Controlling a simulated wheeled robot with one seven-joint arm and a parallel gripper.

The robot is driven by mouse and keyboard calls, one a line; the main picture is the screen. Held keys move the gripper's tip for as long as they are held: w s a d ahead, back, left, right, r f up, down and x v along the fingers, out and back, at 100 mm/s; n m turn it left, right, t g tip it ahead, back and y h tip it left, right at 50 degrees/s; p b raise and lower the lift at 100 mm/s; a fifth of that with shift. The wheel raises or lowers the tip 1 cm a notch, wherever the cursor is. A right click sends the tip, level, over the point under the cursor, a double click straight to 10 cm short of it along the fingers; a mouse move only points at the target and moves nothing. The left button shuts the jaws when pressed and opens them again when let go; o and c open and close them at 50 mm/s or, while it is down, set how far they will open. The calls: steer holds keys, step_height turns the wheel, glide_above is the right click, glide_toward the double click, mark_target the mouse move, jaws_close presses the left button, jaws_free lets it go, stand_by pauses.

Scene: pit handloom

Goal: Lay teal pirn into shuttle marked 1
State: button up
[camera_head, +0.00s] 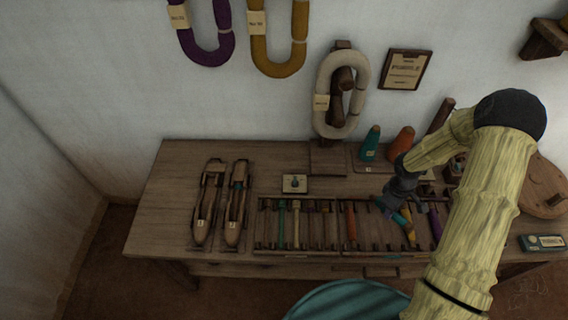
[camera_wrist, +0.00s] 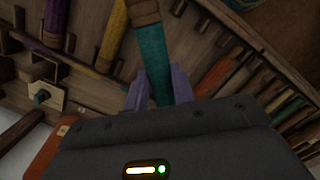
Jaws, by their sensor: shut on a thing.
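The teal pirn (camera_wrist: 151,55) is between the two fingers of my gripper (camera_wrist: 152,92), which is shut on it. Its brown end (camera_wrist: 143,12) points away from my palm in the wrist view. In the head view my gripper (camera_head: 397,202) is over the right part of the pirn rack, and the teal pirn (camera_head: 400,217) shows just below it, partly hidden by my gripper. Two wooden shuttles lie side by side at the table's left: a left shuttle (camera_head: 208,200) and a right shuttle (camera_head: 236,200). Each has a small pale tag, too small to read surely.
The slatted pirn rack (camera_head: 330,247) holds several coloured pirns along the table's front. A small card (camera_head: 295,184) lies behind it. A skein stand (camera_head: 327,158), a teal cone (camera_head: 370,143) and an orange cone (camera_head: 402,143) stand at the back. Bare tabletop (camera_head: 172,195) lies left of the shuttles.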

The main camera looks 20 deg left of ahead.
steer(key=m, duration=0.7)
steer(key=shift+s+a+f+g+y, duration=0.1)
steer(key=shift+a+f+g+y, duration=0.1)
steer(key=shift+g+y, duration=0.1)
steer(key=m, duration=0.5)
steer(key=shift+s+a+y, duration=0.1)
steer(key=shift+a+y, duration=0.15)
steer(key=shift+y, duration=0.05)
